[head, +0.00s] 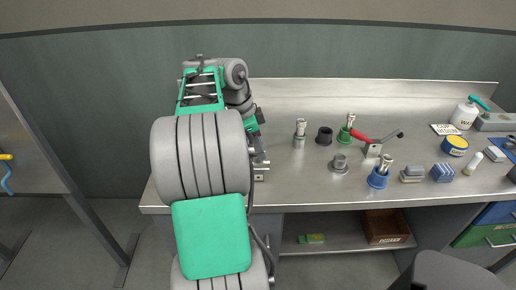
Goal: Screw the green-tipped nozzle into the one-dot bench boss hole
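Three metallic upright nozzle-like parts stand on the steel bench (296,185): one on a plain grey base (300,130), one in a green base (345,134), one in a blue base (377,180). The one in green may be the green-tipped nozzle; no tip colour is clear. A dark round boss (324,136) and a grey boss (340,164) stand between them; any dots are too small to read. My gripper (262,168) is at the bench's left part, left of these parts, mostly behind my arm. Its fingers and anything in them cannot be made out.
A red-handled clamp (372,148) stands right of the bosses. Grey and blue blocks (442,173), a blue-yellow tin (454,146) and a white bottle (464,114) are farther right. A brown box (386,226) sits on the lower shelf. The bench front is fairly clear.

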